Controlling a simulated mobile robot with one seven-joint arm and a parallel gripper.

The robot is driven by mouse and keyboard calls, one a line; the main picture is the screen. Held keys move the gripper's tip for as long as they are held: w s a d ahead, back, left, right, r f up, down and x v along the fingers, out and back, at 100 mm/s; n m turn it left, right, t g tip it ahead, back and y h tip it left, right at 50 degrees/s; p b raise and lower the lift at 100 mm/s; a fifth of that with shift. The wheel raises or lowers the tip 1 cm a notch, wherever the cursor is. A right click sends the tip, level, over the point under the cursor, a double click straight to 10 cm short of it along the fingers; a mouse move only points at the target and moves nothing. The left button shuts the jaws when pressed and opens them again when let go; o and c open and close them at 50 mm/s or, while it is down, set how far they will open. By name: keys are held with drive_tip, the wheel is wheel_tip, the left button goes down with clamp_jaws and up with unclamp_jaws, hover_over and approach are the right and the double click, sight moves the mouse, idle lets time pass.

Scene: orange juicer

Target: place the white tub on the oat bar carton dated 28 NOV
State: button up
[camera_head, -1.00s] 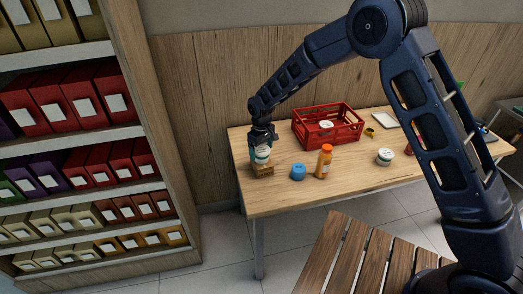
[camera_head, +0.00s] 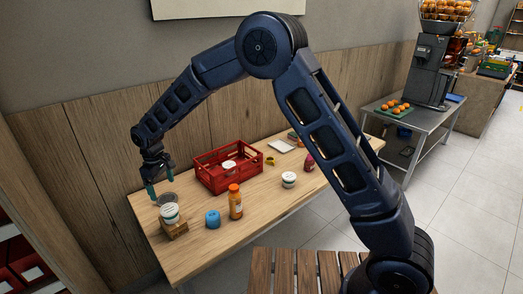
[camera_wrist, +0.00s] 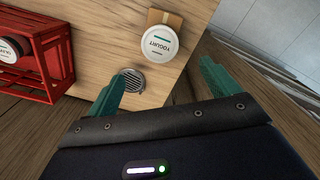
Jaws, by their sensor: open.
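The white tub (camera_head: 169,212) has a green band and rests upright on top of the small brown carton (camera_head: 175,231) near the table's left end. In the wrist view the tub (camera_wrist: 162,38), lettered YOGURT, covers most of the carton (camera_wrist: 160,17). The carton's date cannot be read. My gripper (camera_head: 161,186) is open and empty, behind and above the tub, apart from it. In the wrist view the tub lies beyond the two teal fingertips (camera_wrist: 163,76).
A grey round slotted object (camera_wrist: 132,80) is beside the tub. A red crate (camera_head: 230,175) holds a white-lidded container. A blue item (camera_head: 212,218), an orange bottle (camera_head: 235,202) and another white tub (camera_head: 289,180) stand on the table (camera_head: 205,250). The front right is clear.

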drive_tip(key=w+d+r+m+t, duration=0.1)
drive_tip(key=w+d+r+m, duration=0.1)
drive_tip(key=w+d+r, duration=0.6)
drive_tip(key=w+d+r+m, duration=0.2)
drive_tip(key=w+d+r, duration=0.25)
drive_tip(key=d, duration=0.55)
drive_tip(key=w+d+r+m, duration=0.1)
drive_tip(key=d+r, duration=0.2)
drive_tip(key=d, duration=0.4)
drive_tip(key=d+r+m+t+y, duration=0.1)
drive_tip(key=d+r, duration=0.2)
drive_tip(key=d, duration=0.3)
drive_tip(key=w+d+r+m, duration=0.1)
drive_tip(key=d+r, duration=0.2)
drive_tip(key=d, duration=0.4)
drive_tip(key=s+d+r+m+t, duration=0.1)
drive_tip(key=s+d+r+m, duration=0.15)
drive_tip(key=d, duration=0.75)
drive_tip(key=s+d+r+m, duration=0.2)
drive_tip(key=s+d, duration=0.2)
drive_tip(key=d, duration=0.5)
drive_tip(key=s+d+f+m+t+h, duration=0.1)
drive_tip(key=s+d+m, duration=0.3)
drive_tip(key=s+d, duration=0.8)
drive_tip(key=shift+s+d+f+t, duration=0.25)
drive_tip(key=shift+d+f+t, duration=0.05)
drive_tip(key=shift+d+f, duration=0.35)
